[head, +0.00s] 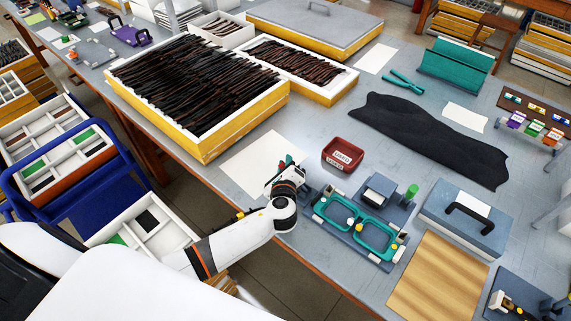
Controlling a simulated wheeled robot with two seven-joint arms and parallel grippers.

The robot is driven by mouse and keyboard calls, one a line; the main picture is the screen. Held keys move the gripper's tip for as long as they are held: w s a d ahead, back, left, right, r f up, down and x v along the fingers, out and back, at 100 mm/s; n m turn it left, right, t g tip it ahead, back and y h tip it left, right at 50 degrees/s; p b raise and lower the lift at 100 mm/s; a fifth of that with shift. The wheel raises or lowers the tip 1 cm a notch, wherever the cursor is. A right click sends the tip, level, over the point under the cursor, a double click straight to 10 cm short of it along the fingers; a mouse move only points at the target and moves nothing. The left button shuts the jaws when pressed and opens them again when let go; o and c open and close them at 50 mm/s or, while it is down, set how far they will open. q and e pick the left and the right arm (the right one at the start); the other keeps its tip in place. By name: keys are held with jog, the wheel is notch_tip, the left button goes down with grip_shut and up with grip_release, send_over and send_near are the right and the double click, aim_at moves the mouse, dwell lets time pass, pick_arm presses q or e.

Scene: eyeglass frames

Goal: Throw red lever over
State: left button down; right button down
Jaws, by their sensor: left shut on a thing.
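My left arm reaches in from the lower left to the left end of a dark blue fixture (352,222). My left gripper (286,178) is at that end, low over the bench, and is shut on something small. A small red piece, seemingly the red lever (290,160), shows at the fingertips with a teal bit beside it. The gripper hides most of it, so its tilt cannot be told. A teal eyeglass frame (374,236) lies flat on the fixture, with small white and yellow parts around it. My right gripper is not in view.
A red labelled bin (342,154) stands just behind the fixture. A yellow-sided tray of dark strips (203,150) stands to the left, behind a white sheet (240,172). A blue-grey case (466,216) and wooden board (437,277) lie to the right.

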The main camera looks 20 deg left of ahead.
pick_arm(q)
jog(key=shift+d+r, duration=0.1)
jog(key=d+r+m+t+y+b, duration=0.1)
jog(key=r+m+t+y+b, duration=0.1)
jog(key=m, duration=0.1)
jog(key=shift+s+d+r, duration=0.15)
jog(key=shift+s+d, duration=0.1)
jog(key=shift+d, duration=0.15)
jog(key=shift+s+d+r+m+t+b, duration=0.25)
jog(key=shift+d+r+m+t+b, duration=0.35)
jog(key=shift+d+m+t+b, duration=0.45)
jog(key=shift+s+d+r+m+t+b, duration=0.25)
jog(key=shift+d+r+m+t+b, duration=0.45)
jog(key=shift+m, duration=0.65)
jog(key=shift+a+f, duration=0.1)
jog(key=shift+f, duration=0.05)
jog(key=c, duration=1.3)
grip_release()
jog(key=b+v, duration=0.2)
jog(key=v, duration=0.8)
jog(key=shift+s+f, duration=0.25)
jog(key=shift+f, duration=0.05)
jog(key=shift+s+d, duration=0.4)
jog(key=shift+s, duration=0.2)
